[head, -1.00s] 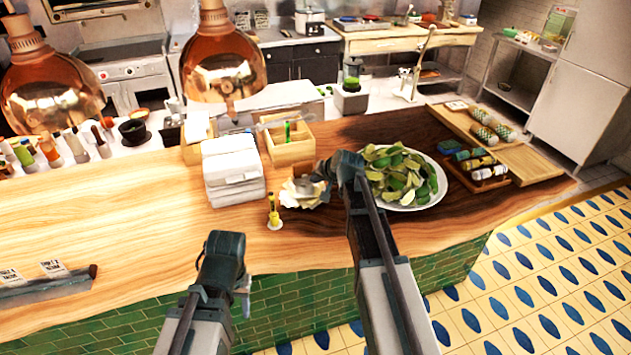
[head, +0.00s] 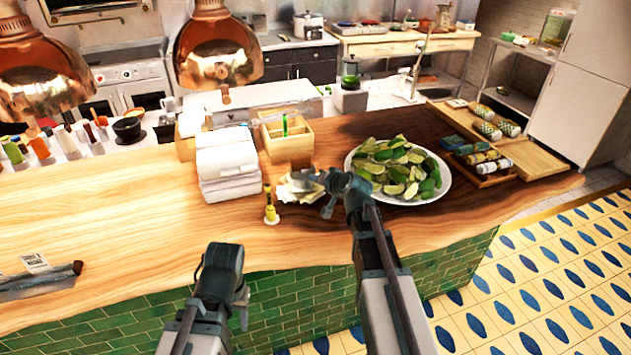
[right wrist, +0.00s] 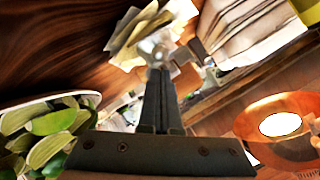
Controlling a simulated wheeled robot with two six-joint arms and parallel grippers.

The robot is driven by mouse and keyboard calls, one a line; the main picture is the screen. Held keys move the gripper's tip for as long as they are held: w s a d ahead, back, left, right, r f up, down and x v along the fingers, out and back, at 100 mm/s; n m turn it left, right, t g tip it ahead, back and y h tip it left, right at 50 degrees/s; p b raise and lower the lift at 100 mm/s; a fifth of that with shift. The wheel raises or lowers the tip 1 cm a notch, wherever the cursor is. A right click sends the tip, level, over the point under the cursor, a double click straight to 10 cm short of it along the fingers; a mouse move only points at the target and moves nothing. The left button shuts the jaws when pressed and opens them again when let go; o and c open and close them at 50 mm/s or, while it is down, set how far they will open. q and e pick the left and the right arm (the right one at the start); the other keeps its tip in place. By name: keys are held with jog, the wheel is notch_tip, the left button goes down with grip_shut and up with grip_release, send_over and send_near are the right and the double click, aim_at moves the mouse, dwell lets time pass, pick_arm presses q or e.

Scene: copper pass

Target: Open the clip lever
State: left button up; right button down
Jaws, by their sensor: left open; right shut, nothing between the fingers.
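A small silver metal clip (right wrist: 157,46) sits among cream and yellow paper slips (right wrist: 140,35) in the right wrist view. In the head view the same paper slips (head: 293,190) lie on the wooden counter, and my right gripper partly covers the clip's side. My right gripper (right wrist: 160,75) is shut and empty. Its fingertips are right at the clip in the picture; I cannot tell whether they touch it. In the head view the right gripper (head: 322,190) is low over the counter beside the slips. My left gripper (head: 242,304) is open and empty, in front of the counter's edge.
Copper lamps (head: 218,60) hang behind. The left counter is mostly clear.

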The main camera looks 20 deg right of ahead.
pick_arm(q)
jog(key=shift+r, duration=0.1)
pick_arm(e)
jog(key=shift+r, duration=0.1)
pick_arm(q)
jog(key=shift+r+p, duration=0.7)
jog(key=shift+p, duration=0.1)
pick_arm(e)
jog(key=shift+r, duration=0.7)
